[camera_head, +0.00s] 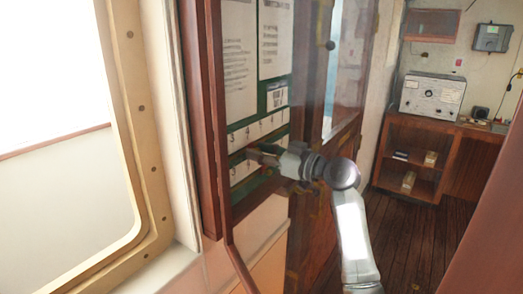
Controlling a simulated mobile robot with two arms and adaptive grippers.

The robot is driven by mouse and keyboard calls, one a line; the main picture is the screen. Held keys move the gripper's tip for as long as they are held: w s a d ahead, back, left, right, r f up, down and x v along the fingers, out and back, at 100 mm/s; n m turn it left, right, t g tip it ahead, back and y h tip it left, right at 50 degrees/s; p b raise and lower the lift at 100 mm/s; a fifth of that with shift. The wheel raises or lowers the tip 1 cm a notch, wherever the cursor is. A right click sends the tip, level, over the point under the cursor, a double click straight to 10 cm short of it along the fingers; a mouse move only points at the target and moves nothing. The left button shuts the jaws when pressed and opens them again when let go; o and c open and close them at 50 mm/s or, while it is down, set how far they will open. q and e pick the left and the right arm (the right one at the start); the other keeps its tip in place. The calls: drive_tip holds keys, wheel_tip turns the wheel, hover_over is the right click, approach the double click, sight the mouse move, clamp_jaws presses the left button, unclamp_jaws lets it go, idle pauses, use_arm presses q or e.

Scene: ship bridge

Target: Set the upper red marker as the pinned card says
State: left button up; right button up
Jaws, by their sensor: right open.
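A wood-framed notice board (211,110) with green backing hangs on the wall at the left centre. Printed sheets (239,65) and a smaller card (277,96) are on it; their text is too small to read. Below them are two white numbered strips, an upper one (258,130) and a lower one (243,171). I cannot make out a red marker on either strip. My right gripper (256,154) is open and reaches in from the right, its fingertips in front of the area between the strips. It hides part of the lower strip. My left gripper is out of view.
A window frame (140,107) is at the left. A wooden shelf unit (412,150) bearing a grey instrument (432,96) stands farther back. Floor (400,235) shows at right.

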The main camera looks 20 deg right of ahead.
drive_tip(key=shift+c, duration=0.4)
clamp_jaws()
drive_tip(key=shift+d, duration=0.1)
drive_tip(key=w+d+b, duration=0.7)
drive_tip(key=d, duration=0.2)
